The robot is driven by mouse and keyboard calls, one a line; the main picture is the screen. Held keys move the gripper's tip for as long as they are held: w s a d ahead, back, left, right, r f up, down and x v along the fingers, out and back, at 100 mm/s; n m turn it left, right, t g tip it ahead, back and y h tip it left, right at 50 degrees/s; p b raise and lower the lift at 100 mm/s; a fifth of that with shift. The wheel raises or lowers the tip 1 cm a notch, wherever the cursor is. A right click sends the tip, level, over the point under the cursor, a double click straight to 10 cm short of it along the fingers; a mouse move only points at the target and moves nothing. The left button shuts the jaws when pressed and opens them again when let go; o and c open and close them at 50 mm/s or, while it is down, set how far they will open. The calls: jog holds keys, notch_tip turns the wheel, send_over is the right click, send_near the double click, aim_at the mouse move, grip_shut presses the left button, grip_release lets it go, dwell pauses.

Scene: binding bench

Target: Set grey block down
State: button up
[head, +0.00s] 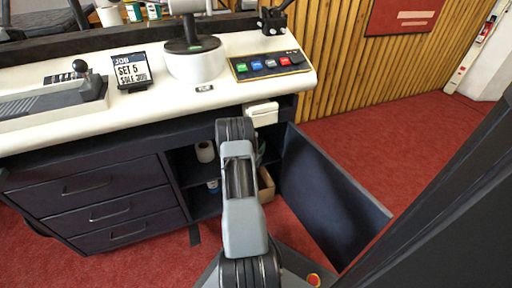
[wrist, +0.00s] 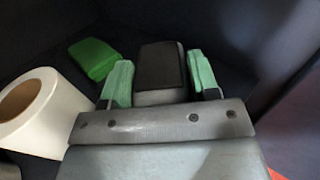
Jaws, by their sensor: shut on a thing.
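In the wrist view my gripper (wrist: 161,76) has its two green-padded fingers on either side of a dark grey block (wrist: 160,66). It is shut on this block. The block lies between the fingers, with its dark face toward the camera. I cannot tell whether its underside touches the dark surface below. In the head view my arm reaches into the open cabinet under the counter. The gripper and the block are hidden there behind the arm.
A green block (wrist: 95,57) lies left of the fingers. A white roll (wrist: 42,108) is close at the left; a white roll also shows in the cabinet (head: 205,152). The cabinet door (head: 335,195) stands open at the right. A tan box (head: 267,187) is low inside.

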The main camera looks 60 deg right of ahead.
jog(key=o, duration=1)
jog(key=shift+r, duration=0.15)
jog(key=shift+r, duration=0.3)
jog(key=s+a+p, duration=0.2)
jog(key=a+p, duration=0.2)
jog(key=a, duration=0.8)
jog(key=s+a+r+m+g+y, duration=0.1)
jog(key=a+r+m+g+y, duration=0.1)
jog(key=a+r+m+g, duration=0.35)
jog(key=s+a+r+m+g+y, duration=0.1)
jog(key=a+r+m+g+y, duration=0.15)
jog(key=r+m, duration=0.5)
jog(key=a+r+m+t+y, duration=0.2)
jog(key=a+r+y, duration=0.1)
jog(key=a, duration=0.7)
jog(key=a+r+m+t+y, duration=0.2)
jog(key=a+y, duration=0.4)
jog(key=a, duration=0.3)
jog(key=s+a+r+m+t+y, duration=0.1)
jog(key=a+r+t+y, duration=0.3)
jog(key=a, duration=0.6)
jog(key=shift+a+r+m, duration=0.35)
jog(key=shift+r+m, duration=0.1)
jog(key=shift+m, duration=0.45)
